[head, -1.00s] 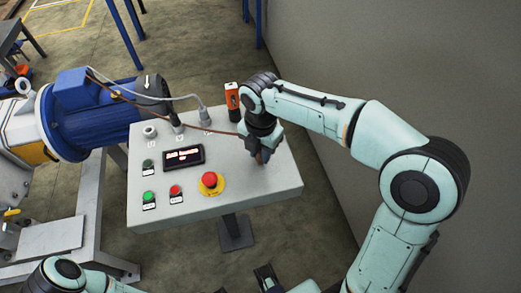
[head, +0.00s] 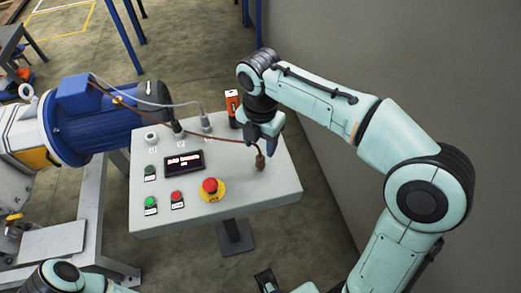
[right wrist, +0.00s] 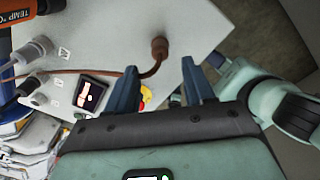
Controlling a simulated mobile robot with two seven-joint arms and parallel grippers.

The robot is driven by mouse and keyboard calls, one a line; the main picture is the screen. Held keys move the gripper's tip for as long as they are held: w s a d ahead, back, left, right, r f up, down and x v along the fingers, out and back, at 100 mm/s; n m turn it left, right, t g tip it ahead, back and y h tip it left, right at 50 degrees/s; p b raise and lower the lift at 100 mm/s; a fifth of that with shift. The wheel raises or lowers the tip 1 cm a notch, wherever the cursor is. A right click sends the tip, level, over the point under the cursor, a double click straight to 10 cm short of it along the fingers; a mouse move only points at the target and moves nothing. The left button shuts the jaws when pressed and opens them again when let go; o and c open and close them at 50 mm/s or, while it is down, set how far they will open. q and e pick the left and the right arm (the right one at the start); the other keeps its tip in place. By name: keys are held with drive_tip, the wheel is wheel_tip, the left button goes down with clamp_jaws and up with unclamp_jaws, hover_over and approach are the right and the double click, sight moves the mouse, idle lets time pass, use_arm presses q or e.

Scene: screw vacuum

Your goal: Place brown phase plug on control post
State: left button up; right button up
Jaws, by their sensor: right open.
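The brown phase plug (head: 260,163) stands roughly upright on the right part of the light grey control post top (head: 235,185), its brown cable running left to the motor. In the right wrist view the plug (right wrist: 159,47) sits beyond the fingertips and apart from them. Whether it is seated in a socket cannot be told. My right gripper (head: 265,137) is open and empty just behind the plug, above the panel; both fingers of the gripper (right wrist: 161,72) show in the wrist view.
A grey plug (head: 205,122) and a black plug (head: 179,130) stand at the panel's back left. An orange-black tester (head: 233,105) stands behind them on the right. A red emergency button (head: 210,187) and a display (head: 184,163) sit in front. The blue motor (head: 85,120) is left.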

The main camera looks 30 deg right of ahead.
sight(260, 157)
wheel_tip(260, 157, up, 5)
drive_tip(key=shift+r+p, duration=0.1)
drive_tip(key=shift+p, duration=0.35)
idle(0.3)
